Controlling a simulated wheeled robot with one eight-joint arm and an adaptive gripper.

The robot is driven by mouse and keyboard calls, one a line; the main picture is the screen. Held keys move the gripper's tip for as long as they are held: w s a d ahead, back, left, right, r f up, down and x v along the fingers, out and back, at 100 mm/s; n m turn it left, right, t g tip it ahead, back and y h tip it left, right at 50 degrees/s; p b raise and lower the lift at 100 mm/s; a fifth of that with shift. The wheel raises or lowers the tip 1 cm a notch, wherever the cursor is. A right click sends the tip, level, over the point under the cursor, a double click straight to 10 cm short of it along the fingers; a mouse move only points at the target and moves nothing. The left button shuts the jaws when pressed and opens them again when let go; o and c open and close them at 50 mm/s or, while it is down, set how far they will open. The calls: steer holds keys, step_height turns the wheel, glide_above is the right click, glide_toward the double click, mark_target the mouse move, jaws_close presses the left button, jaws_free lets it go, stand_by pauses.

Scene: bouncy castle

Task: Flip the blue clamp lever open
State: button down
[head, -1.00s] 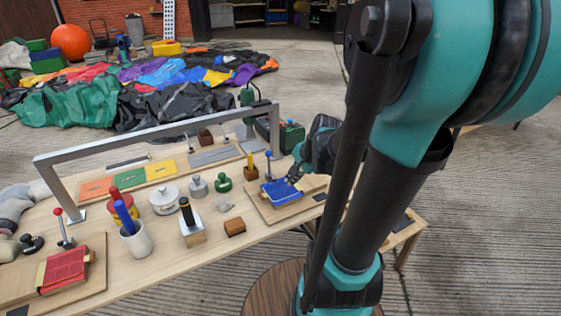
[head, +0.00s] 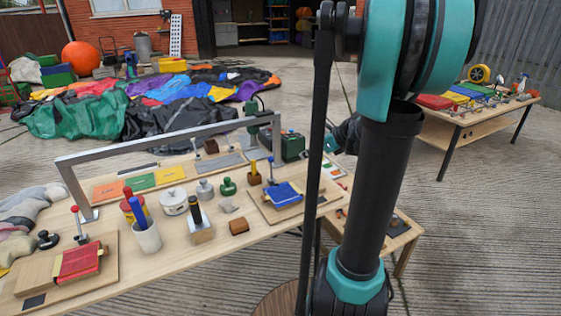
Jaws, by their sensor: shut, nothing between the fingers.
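The blue clamp lever (head: 271,168) is a thin post with a blue knob, standing about upright on a wooden board (head: 262,205) at the right end of the near table. A folded blue cloth (head: 284,193) lies on the same board, just in front of the lever. My gripper (head: 346,137) is partly visible to the right of the lever and higher in the picture, apart from it. It is shut and holds nothing that I can see. My own arm hides much of it, and its fingertips are not clear.
A metal frame (head: 170,143) spans the near table. Several jars, pots and small blocks stand left of the blue board. A red lever (head: 77,222) and red cloth (head: 79,262) are at the far left. Another table (head: 455,115) stands at the back right.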

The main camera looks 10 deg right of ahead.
steer(key=w+a+r+x, duration=0.1)
steer(key=r+x, duration=0.1)
steer(key=x, duration=1.1)
steer(key=shift+a, duration=0.25)
steer(key=shift+w+r, duration=0.15)
steer(key=shift+w+a+r+g, duration=0.1)
steer(key=shift+w+g, duration=0.15)
steer(key=shift+g, duration=0.15)
